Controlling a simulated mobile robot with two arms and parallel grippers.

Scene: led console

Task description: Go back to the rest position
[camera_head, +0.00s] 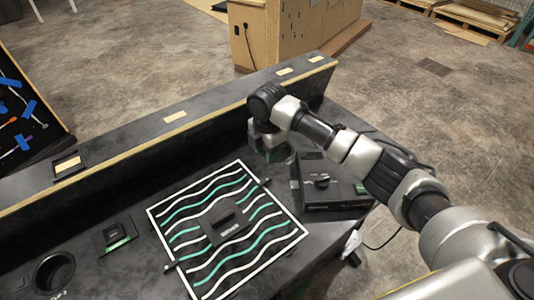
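My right arm comes in from the right and reaches over the black console table (130,275). My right gripper (271,152) points down at the back of the table, between the ledge and a black box. Its fingertips are small and dark here, so I cannot tell if it is open or shut, or if it holds anything. My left gripper is not in view.
A panel with white and green wavy lines (181,243) lies mid-table. A black box with a knob (338,197) stands right of it. A small black device (115,236) and a round hole (52,272) are at left. A raised ledge (130,147) runs behind.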

